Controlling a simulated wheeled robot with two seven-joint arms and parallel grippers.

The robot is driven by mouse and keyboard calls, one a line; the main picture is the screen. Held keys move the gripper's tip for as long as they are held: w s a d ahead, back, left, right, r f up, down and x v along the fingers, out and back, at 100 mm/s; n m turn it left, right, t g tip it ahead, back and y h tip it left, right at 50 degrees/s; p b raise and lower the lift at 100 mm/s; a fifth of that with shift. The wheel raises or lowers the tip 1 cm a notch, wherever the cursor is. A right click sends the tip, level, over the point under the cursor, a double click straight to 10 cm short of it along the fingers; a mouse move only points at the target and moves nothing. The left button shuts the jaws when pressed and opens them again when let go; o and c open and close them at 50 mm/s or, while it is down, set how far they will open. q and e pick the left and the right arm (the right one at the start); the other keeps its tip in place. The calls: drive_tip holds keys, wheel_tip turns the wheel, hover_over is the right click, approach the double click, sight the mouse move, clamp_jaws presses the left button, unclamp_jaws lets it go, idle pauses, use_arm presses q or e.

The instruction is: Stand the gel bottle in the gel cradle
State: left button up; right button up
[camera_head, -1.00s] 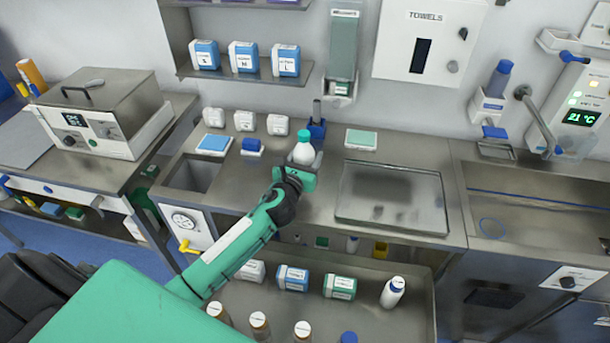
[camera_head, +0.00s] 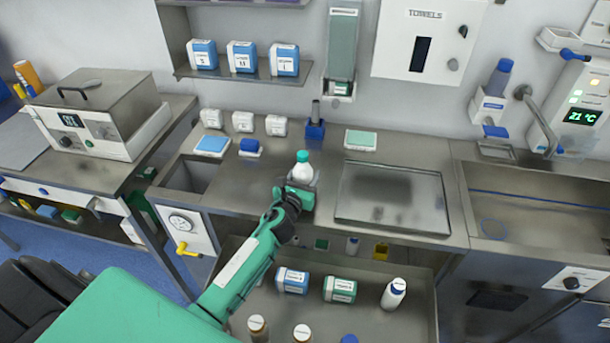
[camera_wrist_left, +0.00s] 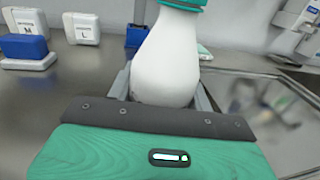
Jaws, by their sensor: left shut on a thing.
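A white bottle with a teal cap (camera_head: 302,168), which I take as the gel bottle, is upright in my left gripper (camera_head: 301,186), over the front part of the steel counter. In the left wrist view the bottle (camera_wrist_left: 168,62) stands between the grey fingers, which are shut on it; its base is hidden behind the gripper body. A blue holder with an upright post (camera_head: 315,130) stands behind the bottle on the counter, apart from it. I cannot tell for certain which holder is the gel cradle. My right gripper is not in view.
A steel tray (camera_head: 390,198) lies right of the bottle. A blue-topped white block (camera_head: 250,147) and a pale blue pad (camera_head: 212,145) are at the left. A wall holder (camera_head: 488,108) with a blue bottle is at the right. A lower shelf holds several bottles and boxes.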

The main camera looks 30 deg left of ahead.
use_arm(q)
drive_tip(key=o, duration=1.2)
drive_tip(key=shift+f, duration=0.1)
drive_tip(key=s, duration=0.4)
drive_tip(key=s+b, duration=0.1)
drive_tip(key=s, duration=0.3)
drive_tip(key=s+d, duration=0.1)
drive_tip(key=s, duration=0.3)
drive_tip(key=shift+d+b, duration=0.1)
drive_tip(key=shift+b, duration=0.2)
drive_tip(key=shift+r, duration=0.2)
